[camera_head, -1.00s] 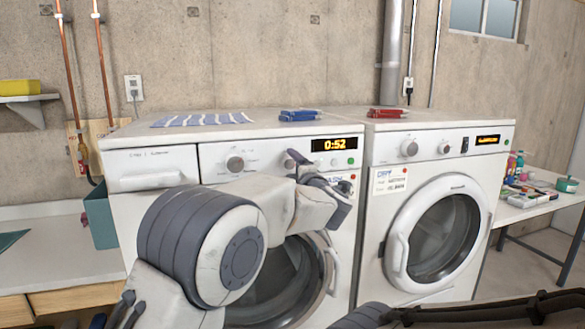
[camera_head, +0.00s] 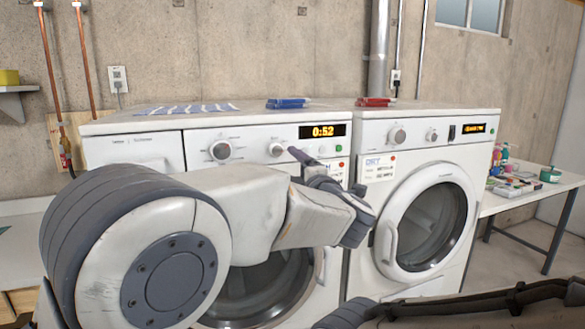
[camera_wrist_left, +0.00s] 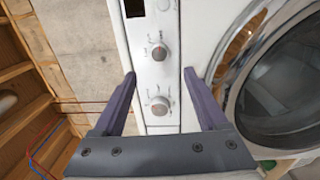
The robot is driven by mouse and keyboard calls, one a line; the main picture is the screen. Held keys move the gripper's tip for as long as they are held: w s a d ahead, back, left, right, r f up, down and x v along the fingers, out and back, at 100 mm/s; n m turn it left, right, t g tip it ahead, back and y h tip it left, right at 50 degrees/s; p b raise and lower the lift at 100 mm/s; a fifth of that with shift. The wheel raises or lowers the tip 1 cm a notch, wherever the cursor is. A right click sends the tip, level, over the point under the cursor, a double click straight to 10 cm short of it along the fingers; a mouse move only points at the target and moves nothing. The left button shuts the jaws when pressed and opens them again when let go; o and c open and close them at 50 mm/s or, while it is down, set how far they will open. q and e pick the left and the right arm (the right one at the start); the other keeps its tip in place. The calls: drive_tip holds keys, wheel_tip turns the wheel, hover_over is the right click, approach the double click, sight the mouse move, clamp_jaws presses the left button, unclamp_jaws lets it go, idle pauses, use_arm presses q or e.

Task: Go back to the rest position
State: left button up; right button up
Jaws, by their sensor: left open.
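My left gripper (camera_head: 318,170) is open and empty, in front of the left washing machine (camera_head: 135,150). In the left wrist view its two fingers (camera_wrist_left: 159,75) stand wide apart with nothing between them. Behind them is the white control panel with two round knobs (camera_wrist_left: 160,50), and the round door (camera_wrist_left: 285,85) is to the right. In the head view my left arm covers part of the machine's front and door. The panel's display (camera_head: 322,131) reads 0:52. My right gripper cannot be made out.
A second machine (camera_head: 480,128) stands close on the right, its round door shut. A striped cloth (camera_head: 185,109), blue pegs (camera_head: 288,103) and red pegs (camera_head: 375,102) lie on top. A white table (camera_head: 530,195) with small items is at the right. Pipes run up the wall.

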use_arm(q)
drive_tip(key=s+a+f+m+g+h, duration=0.1)
drive_tip(key=a+f+m+g+h, duration=0.3)
drive_tip(key=f+m, duration=0.35)
drive_tip(key=s+a+f+m+g+h, duration=0.1)
drive_tip(key=s+a+f+m+h, duration=0.15)
drive_tip(key=a+f+m, duration=0.4)
drive_tip(key=s+a+f+m+g+y, duration=0.1)
drive_tip(key=s+a+f+m+g, duration=0.4)
drive_tip(key=s+f, duration=0.5)
drive_tip(key=s+a+f+m+g, duration=0.2)
drive_tip(key=s+a+f+g, duration=0.5)
drive_tip(key=s, duration=0.5)
drive_tip(key=s+d+r+m+p, duration=0.2)
drive_tip(key=s+d+r+m, duration=0.2)
drive_tip(key=s+d, duration=0.3)
drive_tip(key=s+d+r+m+g+p, duration=0.1)
drive_tip(key=s+d+r+m+p, duration=0.2)
drive_tip(key=s+d+r, duration=0.2)
drive_tip(key=shift+s+d+r+m+h, duration=0.25)
drive_tip(key=shift+s+d+m+h, duration=0.2)
drive_tip(key=shift+s+d, duration=0.6)
drive_tip(key=shift+w, duration=0.1)
